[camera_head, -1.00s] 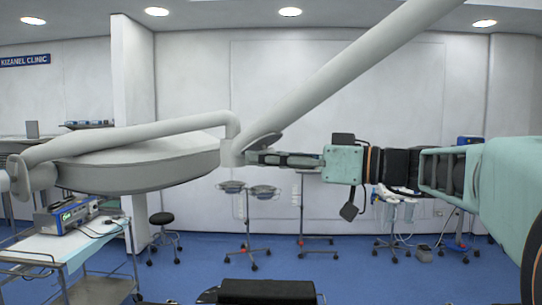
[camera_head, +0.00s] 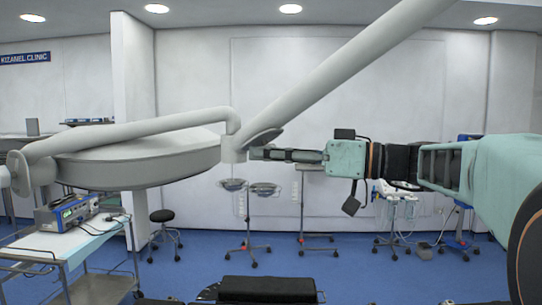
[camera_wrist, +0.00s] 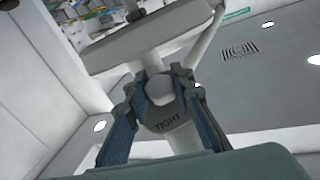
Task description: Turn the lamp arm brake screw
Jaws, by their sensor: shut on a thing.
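The surgical lamp's pale grey arm (camera_head: 345,75) slopes down to a joint (camera_head: 233,148) left of centre in the head view. The lamp head (camera_head: 140,165) hangs to the left of it. My gripper (camera_head: 256,153) reaches in from the right, its fingertips at the joint. In the wrist view my gripper (camera_wrist: 163,88) has one finger on each side of the pale round brake screw (camera_wrist: 159,91) and is shut on it. The word "TIGHT" stands on the grey joint just below the screw. The fingers partly hide the screw's sides.
A trolley (camera_head: 62,245) with a blue-fronted device (camera_head: 68,213) stands at lower left. A black stool (camera_head: 162,216) and wheeled stands are on the blue floor behind. The black padded piece (camera_head: 268,290) is at the bottom edge. The air around my gripper looks free.

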